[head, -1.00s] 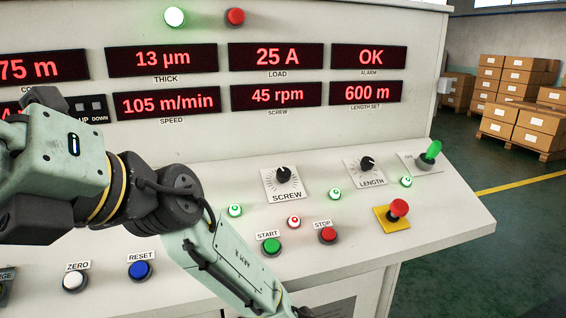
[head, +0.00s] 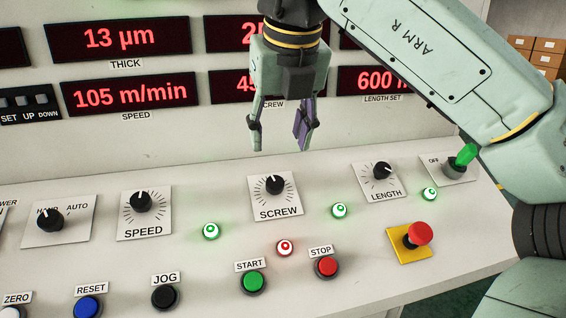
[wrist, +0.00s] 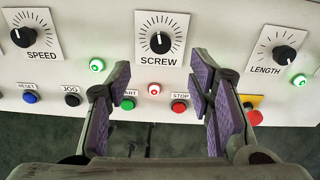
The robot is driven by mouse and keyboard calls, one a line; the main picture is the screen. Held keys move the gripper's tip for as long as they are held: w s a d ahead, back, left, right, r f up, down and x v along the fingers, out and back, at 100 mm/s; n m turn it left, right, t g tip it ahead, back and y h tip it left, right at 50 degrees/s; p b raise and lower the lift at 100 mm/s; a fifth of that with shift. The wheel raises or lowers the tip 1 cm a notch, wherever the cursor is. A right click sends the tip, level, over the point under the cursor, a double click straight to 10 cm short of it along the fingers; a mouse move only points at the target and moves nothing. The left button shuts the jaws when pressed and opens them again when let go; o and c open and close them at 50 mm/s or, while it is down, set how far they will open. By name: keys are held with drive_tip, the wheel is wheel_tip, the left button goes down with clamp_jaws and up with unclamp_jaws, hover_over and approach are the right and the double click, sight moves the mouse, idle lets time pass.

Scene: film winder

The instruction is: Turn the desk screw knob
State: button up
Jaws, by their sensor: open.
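The screw knob (head: 274,184) is a black dial on a white plate marked SCREW, on the sloping desk of the grey panel. It also shows in the wrist view (wrist: 160,42), top middle, with its white pointer toward the upper left. My gripper (head: 281,148) is open and empty. It points down above and a little behind the knob in the head view, apart from it. In the wrist view the purple-padded fingers (wrist: 162,85) stand spread below the knob's plate. The screw readout above is partly hidden behind my gripper.
The speed knob (head: 140,201) lies to the left and the length knob (head: 382,171) to the right. Green START (head: 253,281) and red STOP (head: 327,266) buttons are in front. A red mushroom button (head: 420,234) and green lever (head: 465,155) stand up at the right.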

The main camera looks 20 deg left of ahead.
sight(275, 181)
drive_tip(key=p+x, duration=0.2)
drive_tip(key=x, duration=0.8)
drive_tip(key=shift+f, duration=0.4)
drive_tip(key=shift+c, duration=0.6)
drive_tip(key=shift+w, duration=0.1)
clamp_jaws()
